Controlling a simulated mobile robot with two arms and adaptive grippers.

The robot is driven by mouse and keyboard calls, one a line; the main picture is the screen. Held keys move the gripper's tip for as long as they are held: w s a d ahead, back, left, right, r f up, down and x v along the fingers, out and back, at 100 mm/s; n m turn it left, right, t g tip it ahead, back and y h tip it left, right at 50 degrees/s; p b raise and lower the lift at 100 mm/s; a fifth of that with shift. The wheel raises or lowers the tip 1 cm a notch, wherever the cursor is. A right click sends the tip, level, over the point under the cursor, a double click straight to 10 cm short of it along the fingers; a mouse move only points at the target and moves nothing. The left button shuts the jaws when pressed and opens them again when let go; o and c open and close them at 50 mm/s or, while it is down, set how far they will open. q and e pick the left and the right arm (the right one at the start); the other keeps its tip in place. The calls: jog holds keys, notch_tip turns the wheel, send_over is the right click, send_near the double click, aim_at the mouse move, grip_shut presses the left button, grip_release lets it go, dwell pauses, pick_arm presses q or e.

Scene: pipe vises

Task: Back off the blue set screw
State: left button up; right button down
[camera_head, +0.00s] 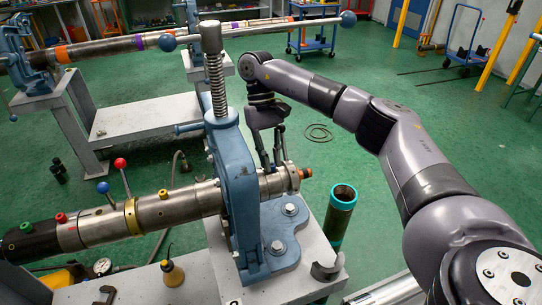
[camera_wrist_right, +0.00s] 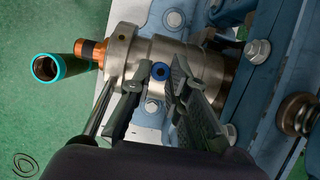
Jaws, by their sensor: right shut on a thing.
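The blue set screw (camera_wrist_right: 160,71) sits on the side of the steel collar (camera_wrist_right: 142,52) at the end of the pipe tool. It lies between the two fingertips of my right gripper (camera_wrist_right: 157,76) in the right wrist view. My left gripper is not in view.
A copper-coloured tip (camera_head: 306,172) sticks out of the collar. An upright pipe with a teal rim (camera_head: 341,208) stands just right of the bench. The vise's tall threaded screw (camera_head: 216,82) and long handle rise close to my right arm.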

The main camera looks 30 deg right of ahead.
jog(key=shift+s+a+f, duration=0.1)
jog(key=shift+f, duration=0.15)
jog(key=c, duration=1.8)
grip_release()
jog(key=shift+r, duration=0.1)
jog(key=shift+w+r, duration=0.35)
jog(key=shift+r, duration=0.15)
jog(key=v, duration=0.6)
jog(key=shift+o, duration=0.2)
jog(key=shift+r, duration=0.15)
